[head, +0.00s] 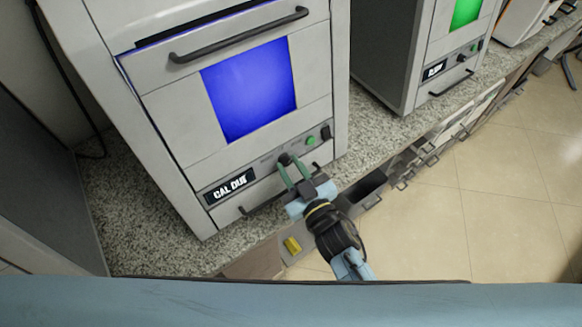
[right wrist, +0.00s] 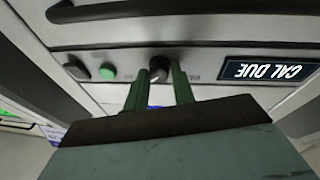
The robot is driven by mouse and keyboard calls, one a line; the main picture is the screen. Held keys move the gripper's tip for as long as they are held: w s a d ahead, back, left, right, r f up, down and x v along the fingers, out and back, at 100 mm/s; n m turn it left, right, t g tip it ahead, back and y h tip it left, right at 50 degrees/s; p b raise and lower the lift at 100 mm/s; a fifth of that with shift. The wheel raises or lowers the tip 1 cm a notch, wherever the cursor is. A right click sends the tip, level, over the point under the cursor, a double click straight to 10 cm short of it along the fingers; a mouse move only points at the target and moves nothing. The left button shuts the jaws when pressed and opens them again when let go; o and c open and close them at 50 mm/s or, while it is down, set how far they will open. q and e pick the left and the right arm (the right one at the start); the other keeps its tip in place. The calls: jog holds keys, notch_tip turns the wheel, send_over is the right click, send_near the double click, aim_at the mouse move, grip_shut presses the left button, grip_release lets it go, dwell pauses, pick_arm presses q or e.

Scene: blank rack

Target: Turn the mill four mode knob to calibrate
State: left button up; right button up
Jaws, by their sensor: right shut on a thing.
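The mill (head: 175,120) is a white cabinet with a blue window, standing on the speckled counter in the head view. Its display (head: 229,186) reads "CAL DUE"; it also shows upside down in the right wrist view (right wrist: 267,71). The dark mode knob (right wrist: 159,70) sits on the front panel between the display and a green button (right wrist: 107,72). My right gripper (head: 291,166) is at the panel with its two green fingers on either side of the knob, shut on it. The knob's pointer and its small labels are too unclear to read. My left gripper is not in view.
A dark handle (head: 240,35) runs above the blue window, and a black button (head: 325,132) is right of the green one. A second machine with a green window (head: 466,12) stands to the right.

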jog(key=n+y, duration=0.1)
jog(key=n, duration=0.2)
jog(key=n+y, duration=0.1)
jog(key=n, duration=0.1)
jog(key=shift+w+d+f+n+g, duration=0.1)
jog(key=shift+d+n+g, duration=0.1)
jog(key=shift+n+g, duration=0.2)
jog(key=shift+n+g+y, duration=0.35)
jog(key=shift+n, duration=1.2)
jog(key=shift+n+g+y, duration=0.35)
jog(key=shift+n, duration=1.2)
jog(key=shift+w, duration=0.1)
jog(key=o, duration=1)
jog(key=shift+d, duration=0.15)
jog(key=v, duration=1.3)
jog(key=shift+b, duration=0.3)
